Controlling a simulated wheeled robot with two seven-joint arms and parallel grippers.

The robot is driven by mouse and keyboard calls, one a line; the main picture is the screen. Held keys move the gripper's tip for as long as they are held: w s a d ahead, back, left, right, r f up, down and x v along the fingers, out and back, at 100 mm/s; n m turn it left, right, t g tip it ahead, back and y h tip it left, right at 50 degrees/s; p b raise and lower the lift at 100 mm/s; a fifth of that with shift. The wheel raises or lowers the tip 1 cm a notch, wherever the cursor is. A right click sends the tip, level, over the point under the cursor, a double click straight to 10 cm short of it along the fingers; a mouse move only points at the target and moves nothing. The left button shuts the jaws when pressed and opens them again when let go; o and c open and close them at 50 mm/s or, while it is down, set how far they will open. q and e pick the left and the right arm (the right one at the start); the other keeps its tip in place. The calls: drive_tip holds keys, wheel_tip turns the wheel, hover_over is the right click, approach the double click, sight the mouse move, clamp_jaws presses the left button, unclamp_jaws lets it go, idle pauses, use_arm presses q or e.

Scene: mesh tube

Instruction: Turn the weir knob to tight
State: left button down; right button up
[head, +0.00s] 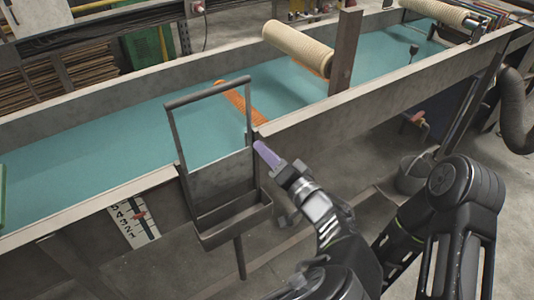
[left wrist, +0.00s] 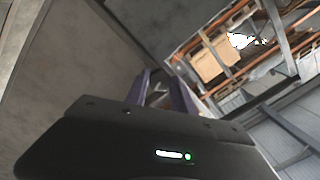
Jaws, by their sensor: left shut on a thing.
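The weir (head: 222,180) is a grey metal plate in an upright frame with a looped handle (head: 208,91), set at the near wall of the long trough. My left gripper (head: 256,144) reaches its purple fingers to the right-hand upright of this frame, at the top of the trough wall. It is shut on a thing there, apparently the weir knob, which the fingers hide. In the left wrist view the purple fingers (left wrist: 166,92) stand close together with something pale between them, too unclear to name. How tight the knob is does not show. My right gripper is not in view.
The trough (head: 390,95) holds teal water. An orange mesh strip (head: 240,104) lies in it, and a cream mesh roller (head: 299,48) sits by a metal post (head: 345,50). A numbered scale (head: 134,219) with a red pointer is below left. A bucket (head: 412,175) stands at the right.

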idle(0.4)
use_arm(q)
drive_tip(key=c, duration=1.1)
unclamp_jaws()
drive_tip(key=shift+o, duration=0.2)
